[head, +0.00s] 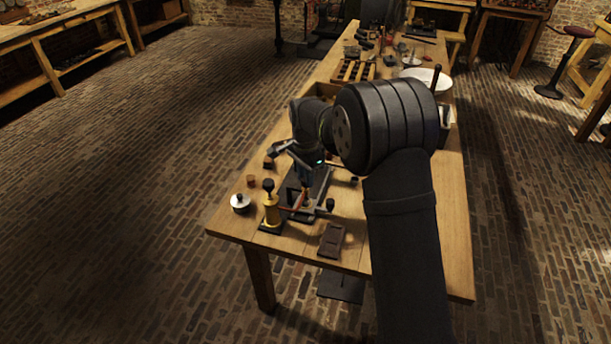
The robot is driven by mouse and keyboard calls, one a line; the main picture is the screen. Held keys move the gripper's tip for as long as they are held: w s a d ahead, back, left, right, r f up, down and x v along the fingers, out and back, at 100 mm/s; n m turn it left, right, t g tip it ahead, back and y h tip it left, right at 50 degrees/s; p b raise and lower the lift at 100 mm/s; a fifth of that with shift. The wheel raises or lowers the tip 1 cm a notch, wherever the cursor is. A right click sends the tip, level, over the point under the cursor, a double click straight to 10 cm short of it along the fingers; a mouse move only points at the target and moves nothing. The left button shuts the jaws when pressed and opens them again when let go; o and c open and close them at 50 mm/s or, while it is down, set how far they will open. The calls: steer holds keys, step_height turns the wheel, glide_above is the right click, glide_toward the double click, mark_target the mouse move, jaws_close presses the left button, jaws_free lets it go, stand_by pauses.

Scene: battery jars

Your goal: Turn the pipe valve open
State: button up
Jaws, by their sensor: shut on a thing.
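The pipe valve (318,211) sits on a dark base plate near the front left of the wooden table. It looks like a short grey pipe with a red lever (291,209) beside it. My gripper (304,190) points down over the valve and is shut on what looks like its red lever. The fingertips are small in the picture and the arm hides part of the valve, so the exact grip and the lever's angle are hard to tell.
A brass post with a black knob (271,208) stands close on the left. A white lidded pot (240,203) is farther left, and a dark brown block (332,240) lies in front. A white bowl (428,79) and trays are farther back.

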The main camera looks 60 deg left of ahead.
stand_by(0.4)
steer(key=o, duration=1)
step_height(320, 180, up, 18)
steer(key=shift+f, duration=0.25)
steer(key=shift+f, duration=0.15)
step_height(320, 180, down, 17)
steer(key=shift+f, duration=0.15)
stand_by(0.5)
